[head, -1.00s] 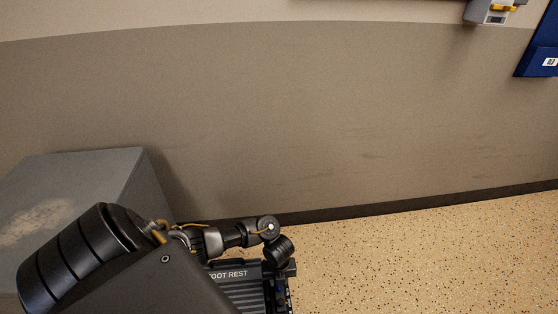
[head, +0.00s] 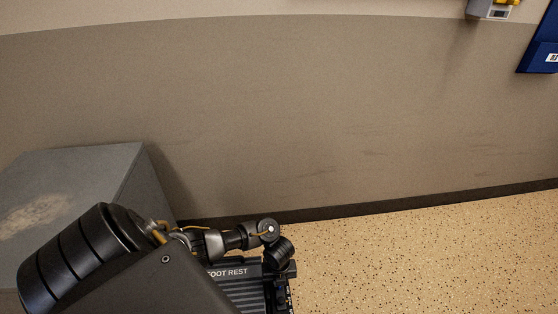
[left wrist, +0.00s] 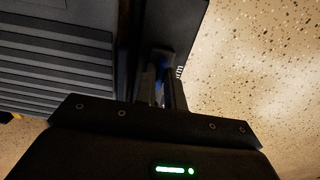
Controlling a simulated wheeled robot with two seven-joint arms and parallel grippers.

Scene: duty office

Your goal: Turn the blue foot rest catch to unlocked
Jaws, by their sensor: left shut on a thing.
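The dark ribbed foot rest (head: 232,284), with its white FOOT REST label, shows at the bottom of the head view, partly covered by my left arm. It also fills the upper left of the left wrist view (left wrist: 55,62). The blue catch (left wrist: 161,64) shows as a small dark blue patch between my left fingers, beside the foot rest. My left gripper (left wrist: 161,84) is shut on this catch. Shadow and the fingers hide most of the catch, so its turned position cannot be read. My right gripper is in neither view.
A grey box (head: 75,185) with a worn top stands at the left against the wall (head: 300,110). Speckled floor (head: 430,250) is clear to the right. A grey wall fitting (head: 490,10) and a blue panel (head: 542,45) are at the upper right.

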